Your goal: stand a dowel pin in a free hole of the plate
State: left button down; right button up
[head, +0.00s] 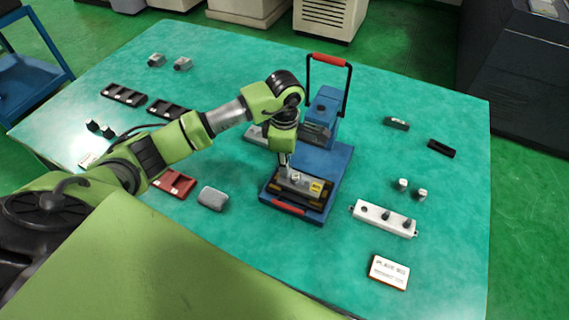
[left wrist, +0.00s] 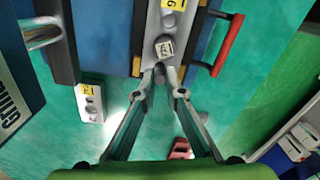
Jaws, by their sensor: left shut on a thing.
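The plate (head: 303,180) is a grey bar with a yellow label, lying across the front of the blue fixture. In the left wrist view the plate (left wrist: 149,45) shows at the top, with a small grey piece with a white marked top (left wrist: 165,48) on it. My left gripper (head: 286,168) points down just over the plate. In the left wrist view its fingers (left wrist: 160,74) come together beside that marked piece. They are shut on a thin dowel pin, which is mostly hidden between the tips. I cannot tell whether the pin touches the plate. My right gripper is out of view.
The blue fixture (head: 325,160) has a tall black handle with a red grip (head: 330,59). A red tray (head: 172,183) and a grey block (head: 213,198) lie left. A white bar with knobs (head: 384,219) and a sign (head: 388,271) lie right. The table's right side has free room.

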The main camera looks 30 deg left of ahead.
pick_arm(q)
jog(key=shift+f, duration=0.15)
dwell(0.3)
jog(key=c, duration=2)
grip_release()
notch_tip(320, 180, up, 12)
